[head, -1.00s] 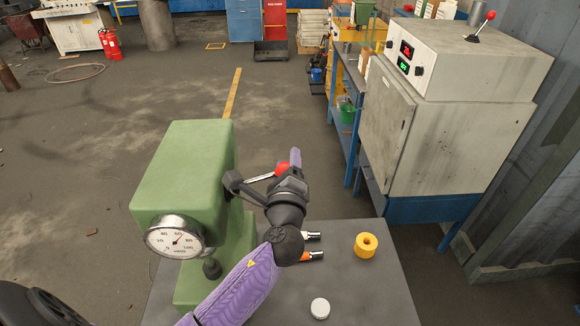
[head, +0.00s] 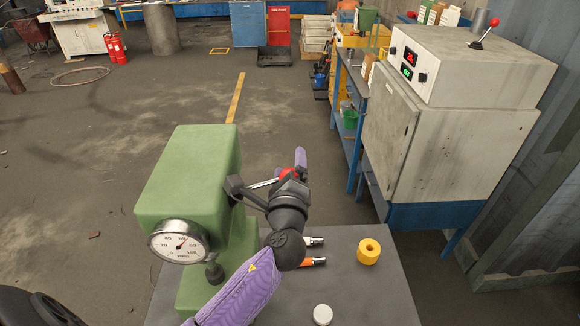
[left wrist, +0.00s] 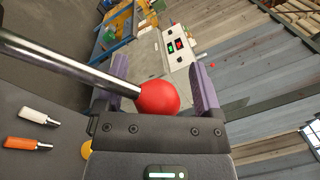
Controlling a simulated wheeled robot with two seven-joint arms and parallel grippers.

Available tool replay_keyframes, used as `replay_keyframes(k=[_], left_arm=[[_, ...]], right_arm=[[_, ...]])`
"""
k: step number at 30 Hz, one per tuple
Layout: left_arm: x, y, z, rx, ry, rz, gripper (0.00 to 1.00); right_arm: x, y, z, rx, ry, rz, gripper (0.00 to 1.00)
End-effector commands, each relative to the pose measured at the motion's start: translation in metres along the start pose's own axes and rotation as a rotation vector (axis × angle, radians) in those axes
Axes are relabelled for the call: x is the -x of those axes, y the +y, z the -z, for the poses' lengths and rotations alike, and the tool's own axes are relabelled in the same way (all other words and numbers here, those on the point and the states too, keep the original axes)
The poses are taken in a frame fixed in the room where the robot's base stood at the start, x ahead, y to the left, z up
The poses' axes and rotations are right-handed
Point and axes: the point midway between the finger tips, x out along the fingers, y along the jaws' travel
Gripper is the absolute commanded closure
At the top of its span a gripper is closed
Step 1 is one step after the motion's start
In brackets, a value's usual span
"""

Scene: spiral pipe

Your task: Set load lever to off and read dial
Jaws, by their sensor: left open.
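A green hardness tester (head: 188,175) with a round white dial (head: 179,241) stands on the table at left of centre in the head view. The dial's needle points up and slightly right; its digits are too small to read surely. A metal load lever (left wrist: 68,65) with a red ball knob (left wrist: 157,98) comes out of the tester's right side. My left gripper (left wrist: 157,85) is open, with the red knob between its two purple fingers, close to the palm. In the head view the knob (head: 289,174) is partly hidden by the gripper. My right gripper is not in view.
A grey oven (head: 440,125) stands behind at right. The table's front right is mostly clear.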

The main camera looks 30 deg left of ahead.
Motion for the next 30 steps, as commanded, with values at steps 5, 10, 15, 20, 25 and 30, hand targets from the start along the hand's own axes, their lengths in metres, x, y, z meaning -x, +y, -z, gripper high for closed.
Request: replay_keyframes(k=[5, 10, 15, 20, 25, 30], left_arm=[[0.004, 0.001, 0.002, 0.001, 0.004, -0.001, 0.15], [0.032, 0.002, 0.002, 0.002, 0.004, -0.002, 0.15], [0.066, 0.003, 0.002, 0.001, 0.003, -0.003, 0.15], [0.091, 0.002, 0.001, 0.001, 0.002, -0.002, 0.15], [0.1, 0.001, 0.0, 0.0, 0.0, -0.002, 0.15], [0.099, 0.0, 0.0, 0.0, 0.0, -0.001, 0.15]], right_arm=[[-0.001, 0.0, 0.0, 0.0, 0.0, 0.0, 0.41], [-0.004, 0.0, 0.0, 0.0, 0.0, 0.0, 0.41], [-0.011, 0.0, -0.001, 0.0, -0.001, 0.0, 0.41], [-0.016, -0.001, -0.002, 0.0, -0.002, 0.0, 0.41], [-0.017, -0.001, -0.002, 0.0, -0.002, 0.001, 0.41], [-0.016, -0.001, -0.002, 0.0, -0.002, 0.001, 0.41]])
